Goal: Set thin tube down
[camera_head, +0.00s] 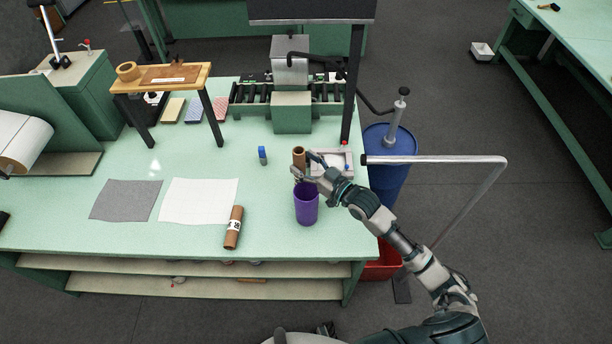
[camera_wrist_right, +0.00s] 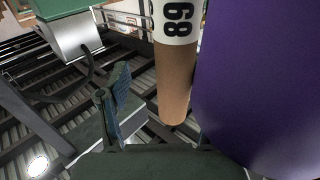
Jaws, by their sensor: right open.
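A brown cardboard tube (camera_head: 299,153) stands upright on the green bench behind the purple cup (camera_head: 306,208). Its lower part is hidden in the head view. My right gripper (camera_head: 306,164) is open right at this tube, one finger on either side as seen from the head. In the right wrist view the tube (camera_wrist_right: 176,80) shows a white label with black digits, and the purple cup (camera_wrist_right: 265,80) fills the right side. One dark finger (camera_wrist_right: 116,98) shows left of the tube, apart from it. Whether the other finger touches the tube is hidden. My left gripper is out of view.
Another labelled brown tube (camera_head: 234,228) lies by the white sheet (camera_head: 199,202) and grey sheet (camera_head: 126,200). A small blue-capped bottle (camera_head: 262,156) stands left of the gripper. A pale tray (camera_head: 341,161) and black post (camera_head: 353,85) stand close right and behind.

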